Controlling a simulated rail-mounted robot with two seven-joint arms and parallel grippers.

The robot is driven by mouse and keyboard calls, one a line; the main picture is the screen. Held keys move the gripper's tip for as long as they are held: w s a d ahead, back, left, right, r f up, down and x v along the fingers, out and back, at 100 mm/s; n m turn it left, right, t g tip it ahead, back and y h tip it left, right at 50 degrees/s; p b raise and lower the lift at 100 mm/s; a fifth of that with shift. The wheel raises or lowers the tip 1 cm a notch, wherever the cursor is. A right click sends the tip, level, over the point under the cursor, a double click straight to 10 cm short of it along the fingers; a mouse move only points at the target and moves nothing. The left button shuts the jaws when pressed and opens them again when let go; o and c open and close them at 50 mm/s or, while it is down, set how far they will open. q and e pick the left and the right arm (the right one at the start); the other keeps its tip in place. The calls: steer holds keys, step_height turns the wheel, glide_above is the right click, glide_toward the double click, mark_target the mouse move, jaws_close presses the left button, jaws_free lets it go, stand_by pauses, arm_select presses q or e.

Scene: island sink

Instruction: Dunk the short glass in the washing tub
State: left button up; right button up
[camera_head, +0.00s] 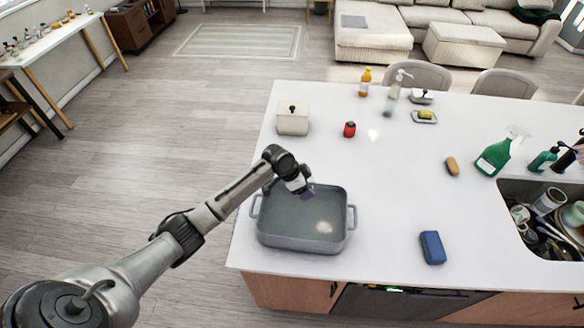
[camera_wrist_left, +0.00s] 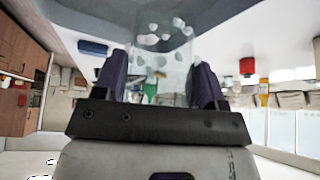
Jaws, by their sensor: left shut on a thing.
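The washing tub (camera_head: 274,241) is a grey rectangular pan with two side handles, standing near the left front corner of the white counter. My left gripper (camera_head: 306,192) reaches over the tub from above. In the left wrist view its two dark fingers (camera_wrist_left: 160,78) are shut on the clear short glass (camera_wrist_left: 160,48). Whitish blobs show on or through the glass; I cannot tell which. In the head view the glass cannot be made out. I cannot tell whether it touches the liquid in the tub. The grey tub wall (camera_wrist_left: 225,14) fills the top of the wrist view. My right gripper is not in view.
The counter's middle is mostly clear.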

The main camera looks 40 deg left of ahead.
arm_select(q)
steer(key=m, duration=0.2)
steer(key=s+d+r+m+g+h, duration=0.1)
steer(key=shift+s+d+m, duration=0.2)
steer(key=shift+m, duration=0.2)
steer(key=shift+s+d+r+m+g+h, duration=0.2)
steer(key=shift+d+m+g+h, duration=0.25)
steer(key=shift+m, duration=0.25)
steer(key=shift+s+f+m+g+h, duration=0.15)
steer(key=shift+m+g, duration=0.25)
steer(key=shift+m, duration=0.3)
steer(key=shift+s+f+m+g+h, duration=0.1)
steer(key=shift+m+g, duration=0.25)
steer(key=shift+m, duration=0.35)
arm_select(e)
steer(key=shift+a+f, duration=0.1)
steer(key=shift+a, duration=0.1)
arm_select(q)
steer(key=shift+f, duration=0.1)
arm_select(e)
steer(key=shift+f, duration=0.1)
arm_select(q)
steer(key=shift+a+f+b, duration=0.1)
steer(key=shift+f+b, duration=5)
steer(key=shift+f, duration=1.35)
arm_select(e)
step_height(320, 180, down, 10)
